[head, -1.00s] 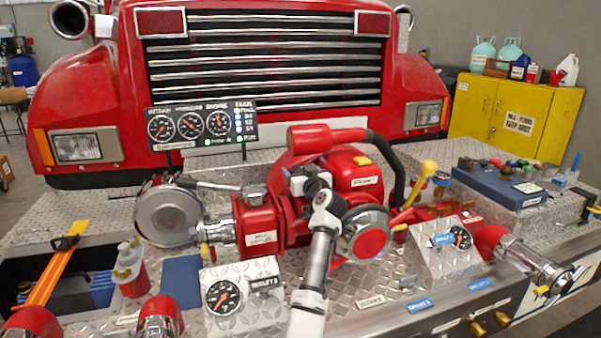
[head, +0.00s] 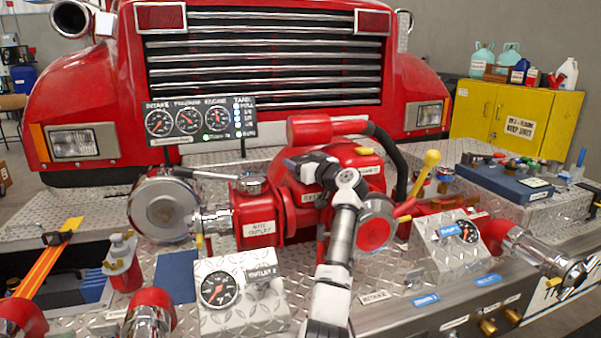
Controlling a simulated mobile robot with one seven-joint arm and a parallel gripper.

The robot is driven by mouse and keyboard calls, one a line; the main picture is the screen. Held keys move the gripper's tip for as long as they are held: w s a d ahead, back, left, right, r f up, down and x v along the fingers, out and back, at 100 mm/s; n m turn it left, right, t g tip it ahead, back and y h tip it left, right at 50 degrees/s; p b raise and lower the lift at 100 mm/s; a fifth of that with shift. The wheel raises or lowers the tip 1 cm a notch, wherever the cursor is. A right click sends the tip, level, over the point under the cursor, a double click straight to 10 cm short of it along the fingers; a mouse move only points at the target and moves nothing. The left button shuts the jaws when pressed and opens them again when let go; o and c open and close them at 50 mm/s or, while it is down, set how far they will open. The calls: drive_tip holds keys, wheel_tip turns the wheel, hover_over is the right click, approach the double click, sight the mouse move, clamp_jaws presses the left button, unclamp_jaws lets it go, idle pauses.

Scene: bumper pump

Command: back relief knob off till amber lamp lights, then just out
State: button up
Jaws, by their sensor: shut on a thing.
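My gripper (head: 310,168) is at the middle of the red pump (head: 285,205), its dark fingers turned to the left and shut. What it holds, apparently the relief knob, is mostly hidden behind the fingers and wrist. My white and grey arm comes up from the bottom edge and covers part of the pump's front. I cannot pick out a lit amber lamp. The gauge panel (head: 202,121) at the back left has a small green light (head: 206,137).
A round red cap (head: 375,233) sits right of my wrist. A gauge block (head: 235,293) is left of my forearm, and another gauge block (head: 447,243) is to the right. A thick black hose (head: 393,160) arches behind.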

sight(301, 157)
idle(0.4)
drive_tip(key=o, duration=0.9)
wheel_tip(301, 157, up, 20)
drive_tip(key=shift+p, duration=0.65)
drive_tip(key=shift+f, duration=0.1)
